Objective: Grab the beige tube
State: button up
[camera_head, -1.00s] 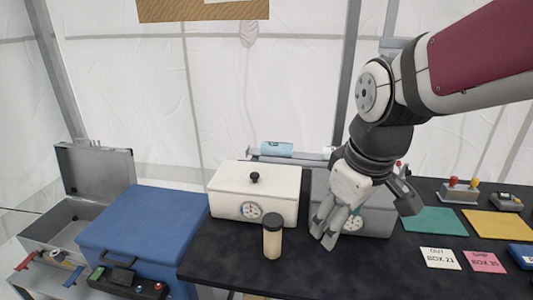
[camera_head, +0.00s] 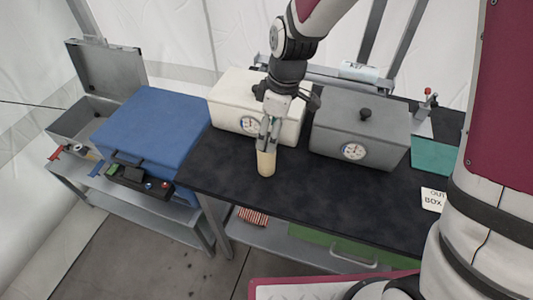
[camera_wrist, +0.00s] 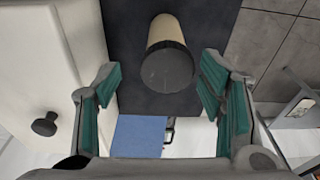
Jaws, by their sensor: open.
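The beige tube (camera_head: 265,162) stands upright on the black table in the head view, in front of the white box. Its dark cap is largely hidden there by my gripper (camera_head: 270,135), which is right over its top. In the wrist view the tube (camera_wrist: 165,32) shows with its dark round cap towards the camera. My gripper (camera_wrist: 158,100) is open there, with its green-padded fingers to the left and right and the cap a little beyond them. I cannot tell whether a finger touches the tube.
The white box (camera_head: 225,95) with a dial stands close behind the tube. A grey box (camera_head: 385,130) stands to the right. A blue case (camera_head: 155,125) and an open grey case (camera_head: 105,65) are at the left. The black tabletop (camera_head: 300,195) is clear in front.

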aim_at(265, 152)
jog(key=f, duration=0.2)
jog(key=shift+a+f, duration=0.2)
jog(key=shift+f, duration=0.15)
jog(key=f, duration=0.2)
jog(key=a+f+p, duration=0.1)
jog(key=f, duration=0.1)
jog(key=shift+s+a+f, duration=0.1)
jog(key=shift+s, duration=0.2)
jog(key=shift+w+f, duration=0.1)
jog(key=shift+f, duration=0.4)
jog(key=c, duration=1.3)
